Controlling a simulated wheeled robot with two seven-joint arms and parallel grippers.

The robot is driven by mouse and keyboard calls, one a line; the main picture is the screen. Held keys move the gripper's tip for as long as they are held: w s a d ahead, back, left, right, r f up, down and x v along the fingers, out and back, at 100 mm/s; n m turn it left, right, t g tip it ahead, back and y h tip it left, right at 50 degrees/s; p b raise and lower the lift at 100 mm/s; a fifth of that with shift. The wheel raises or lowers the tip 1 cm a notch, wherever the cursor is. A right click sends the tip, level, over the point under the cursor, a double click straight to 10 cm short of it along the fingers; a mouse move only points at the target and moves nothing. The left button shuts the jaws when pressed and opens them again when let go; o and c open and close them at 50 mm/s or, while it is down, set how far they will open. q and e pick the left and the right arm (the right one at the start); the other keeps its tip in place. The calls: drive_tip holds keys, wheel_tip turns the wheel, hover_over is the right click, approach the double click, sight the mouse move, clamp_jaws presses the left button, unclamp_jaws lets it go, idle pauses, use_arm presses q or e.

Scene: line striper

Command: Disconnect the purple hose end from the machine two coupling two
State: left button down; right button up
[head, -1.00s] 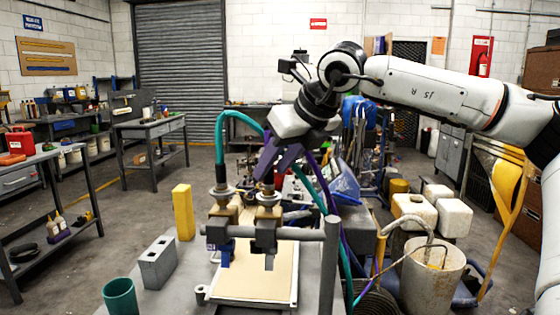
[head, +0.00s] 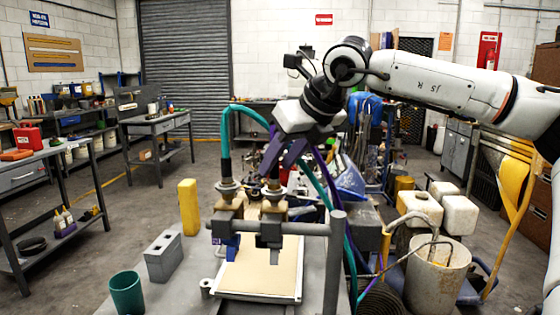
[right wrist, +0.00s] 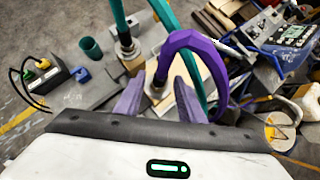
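The machine's front bar (head: 310,229) carries two couplings. A teal hose (head: 226,130) goes into the left coupling (head: 227,192). The right coupling (head: 273,191) sits beside it, with the purple hose (right wrist: 205,43) arching up and over from it in the right wrist view. My right gripper (head: 276,165) is just above the right coupling, pointing down. In the right wrist view its fingers (right wrist: 160,85) are apart, on either side of the purple hose end. The hose end is largely hidden by the fingers in the head view. My left gripper is not in view.
A tan board (head: 262,281) lies below the bar. A yellow block (head: 188,208), a grey hollow block (head: 163,257) and a green cup (head: 126,293) stand to the left. The teal hose passes close to my right gripper. A white bucket (head: 436,275) stands at right.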

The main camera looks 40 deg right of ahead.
clamp_jaws()
drive_tip(key=shift+r+p, duration=0.45)
drive_tip(key=shift+r, duration=0.25)
wheel_tip(320, 180, up, 4)
drive_tip(key=p, duration=0.2)
drive_tip(key=shift+f+p, duration=0.1)
drive_tip(key=shift+p, duration=0.3)
